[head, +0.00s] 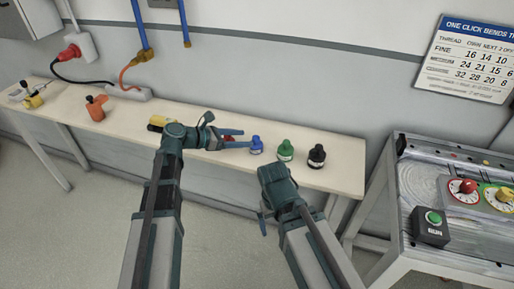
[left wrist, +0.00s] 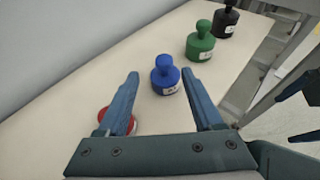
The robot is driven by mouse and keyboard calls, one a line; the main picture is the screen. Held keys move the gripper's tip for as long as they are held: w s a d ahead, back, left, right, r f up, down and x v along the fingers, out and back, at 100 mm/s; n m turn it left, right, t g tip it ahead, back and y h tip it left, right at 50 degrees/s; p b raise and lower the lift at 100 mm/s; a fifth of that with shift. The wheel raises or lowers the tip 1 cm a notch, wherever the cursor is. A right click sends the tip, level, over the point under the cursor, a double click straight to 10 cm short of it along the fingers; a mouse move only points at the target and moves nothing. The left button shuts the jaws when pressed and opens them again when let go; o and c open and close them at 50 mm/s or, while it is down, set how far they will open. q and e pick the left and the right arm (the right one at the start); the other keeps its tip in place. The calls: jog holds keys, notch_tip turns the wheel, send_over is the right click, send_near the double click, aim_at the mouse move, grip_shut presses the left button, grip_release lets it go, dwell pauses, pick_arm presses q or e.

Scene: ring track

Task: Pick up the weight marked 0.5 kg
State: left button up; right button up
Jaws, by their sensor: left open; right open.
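A blue weight (head: 256,147) with a knob and a small white label stands on the long bench. In the left wrist view the blue weight (left wrist: 166,78) shows between and just beyond my open fingertips. My left gripper (head: 242,139) is open, empty and just left of the blue weight. A green weight (head: 286,152) and a black weight (head: 317,158) stand to its right. A red weight (left wrist: 118,120) is partly hidden behind my left finger. The labels are too small to read. My right gripper (head: 266,207) is open, in front of the bench; its fingers are hard to make out.
A yellow object (head: 157,122) is partly hidden behind my left arm. An orange object (head: 96,108) and a power strip (head: 130,93) lie farther left on the bench. A machine table with dials and a green button (head: 433,217) stands at right. The bench's right end is clear.

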aim_at(256, 144)
pick_arm(q)
jog(key=x, duration=0.3)
jog(key=shift+d+f+b, duration=0.1)
jog(key=shift+f+b, duration=0.05)
jog(key=shift+b, duration=0.25)
jog(key=shift+w+d, duration=0.1)
jog(key=x, duration=0.1)
jog(key=b+x, duration=0.1)
jog(key=x, duration=0.3)
jog(key=shift+d+b, duration=0.3)
jog(key=shift+d, duration=0.05)
jog(key=shift+s+r, duration=0.2)
jog(key=shift+s, duration=0.05)
grip_shut()
dwell(0.5)
